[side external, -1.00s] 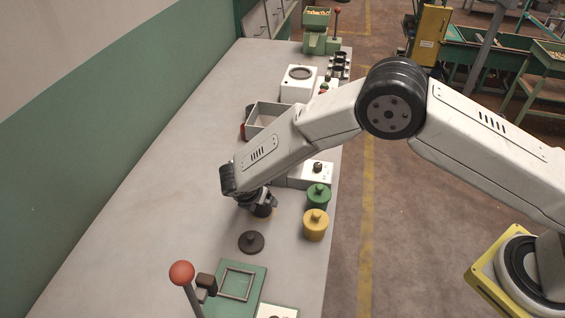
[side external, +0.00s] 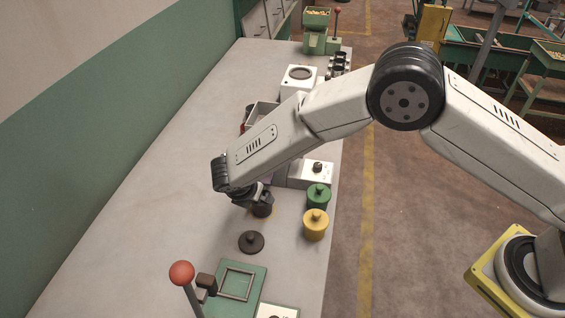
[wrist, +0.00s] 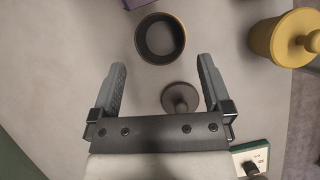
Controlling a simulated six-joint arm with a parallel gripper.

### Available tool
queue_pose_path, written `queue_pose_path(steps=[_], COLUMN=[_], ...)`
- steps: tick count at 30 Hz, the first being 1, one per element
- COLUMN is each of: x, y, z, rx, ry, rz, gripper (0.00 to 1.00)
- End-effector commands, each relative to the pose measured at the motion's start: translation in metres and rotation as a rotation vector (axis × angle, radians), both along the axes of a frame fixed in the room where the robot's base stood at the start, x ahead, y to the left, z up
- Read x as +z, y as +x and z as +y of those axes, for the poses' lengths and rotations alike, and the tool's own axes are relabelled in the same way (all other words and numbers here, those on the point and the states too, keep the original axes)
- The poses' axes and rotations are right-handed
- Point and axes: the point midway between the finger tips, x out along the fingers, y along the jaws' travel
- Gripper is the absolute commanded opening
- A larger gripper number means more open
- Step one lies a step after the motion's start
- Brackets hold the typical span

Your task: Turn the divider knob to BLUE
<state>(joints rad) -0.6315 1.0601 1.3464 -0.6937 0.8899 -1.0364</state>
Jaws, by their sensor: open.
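A white box with a dark knob (side external: 317,167) on top stands at the table's right side in the side view. A second dark knob (wrist: 251,168) sits on a white, green-edged panel at the lower right of the wrist view. I cannot tell which is the divider knob, and no BLUE mark is readable. My gripper (wrist: 161,66) is open and empty, apart from both knobs. In the side view it hangs over the table beside an open dark pot (side external: 262,210).
A dark round lid (wrist: 181,97) lies on the table, showing between my fingers in the wrist view. A yellow canister (side external: 316,227) and a green canister (side external: 318,197) stand at the right edge. A red-balled lever (side external: 182,272) rises in front. The table's left side is clear.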

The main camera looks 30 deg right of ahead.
Motion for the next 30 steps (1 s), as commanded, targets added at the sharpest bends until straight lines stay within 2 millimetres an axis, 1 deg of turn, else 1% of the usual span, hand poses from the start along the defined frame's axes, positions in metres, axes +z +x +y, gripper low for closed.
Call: queue_pose_path(steps=[1,3,5,8,11,14,18,21,30], x=[0.0,0.001,0.004,0.013,0.031,0.058,0.103,0.132,0.208], y=[0.0,0.0,0.0,0.001,0.001,0.001,0.001,0.001,0.0], z=[0.0,0.0,0.0,0.001,0.0,0.001,0.001,0.0,0.0], rx=[0.0,0.0,0.0,0.001,-0.001,0.0,0.0,-0.001,0.0], ry=[0.0,0.0,0.001,0.002,0.003,0.004,0.004,0.004,0.004], rz=[0.0,0.0,-0.001,-0.003,-0.003,-0.006,-0.006,-0.004,-0.004], gripper=[0.9,0.73,0.73,0.73,0.73,0.73,0.73,0.73,0.73])
